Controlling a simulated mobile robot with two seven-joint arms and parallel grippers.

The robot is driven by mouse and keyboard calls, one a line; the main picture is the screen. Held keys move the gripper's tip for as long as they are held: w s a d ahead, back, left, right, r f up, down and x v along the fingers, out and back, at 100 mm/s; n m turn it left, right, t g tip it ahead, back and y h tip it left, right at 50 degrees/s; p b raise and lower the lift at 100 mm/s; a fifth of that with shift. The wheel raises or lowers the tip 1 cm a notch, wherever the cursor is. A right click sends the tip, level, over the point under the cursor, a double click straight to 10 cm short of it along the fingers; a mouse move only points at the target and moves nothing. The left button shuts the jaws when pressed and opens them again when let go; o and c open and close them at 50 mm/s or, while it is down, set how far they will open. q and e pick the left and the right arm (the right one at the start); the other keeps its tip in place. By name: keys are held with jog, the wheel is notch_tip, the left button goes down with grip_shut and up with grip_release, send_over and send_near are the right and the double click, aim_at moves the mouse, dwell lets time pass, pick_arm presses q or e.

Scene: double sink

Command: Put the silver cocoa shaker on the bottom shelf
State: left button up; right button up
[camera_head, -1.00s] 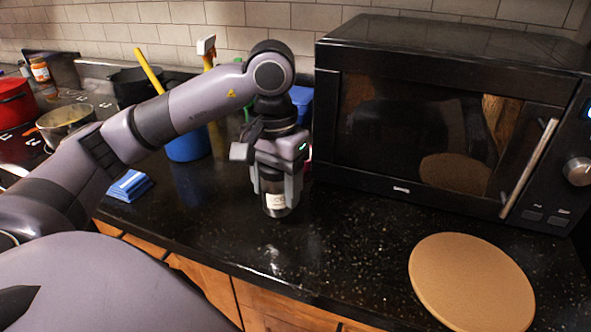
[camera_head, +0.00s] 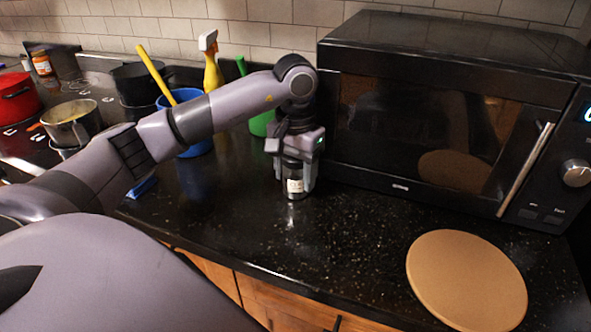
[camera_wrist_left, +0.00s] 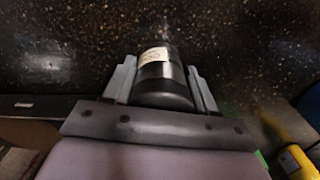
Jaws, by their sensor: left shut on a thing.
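The cocoa shaker (camera_head: 295,184) is a small dark, silvery cylinder with a pale label, upright between the fingers of my left gripper (camera_head: 296,178), just left of the microwave. My left gripper is shut on it from above. In the left wrist view the shaker (camera_wrist_left: 163,78) sits between the two grey fingers of the gripper (camera_wrist_left: 163,84), its label facing up in the picture. I cannot tell whether its base touches the counter. My right gripper is not in view. No shelf is in view.
A black microwave (camera_head: 430,110) stands right of the gripper. A round tan board (camera_head: 466,280) lies at the front right. Behind my arm are a blue bucket (camera_head: 196,147), a green container (camera_head: 262,124) and a yellow spray bottle (camera_head: 212,72). The counter's front middle (camera_head: 300,250) is clear.

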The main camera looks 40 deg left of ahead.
pick_arm(q)
jog(key=shift+f, duration=0.15)
jog(key=o, duration=0.7)
jog(key=shift+f, duration=0.1)
jog(key=shift+c, duration=0.2)
jog(key=o, duration=0.4)
jog(key=shift+r, duration=0.2)
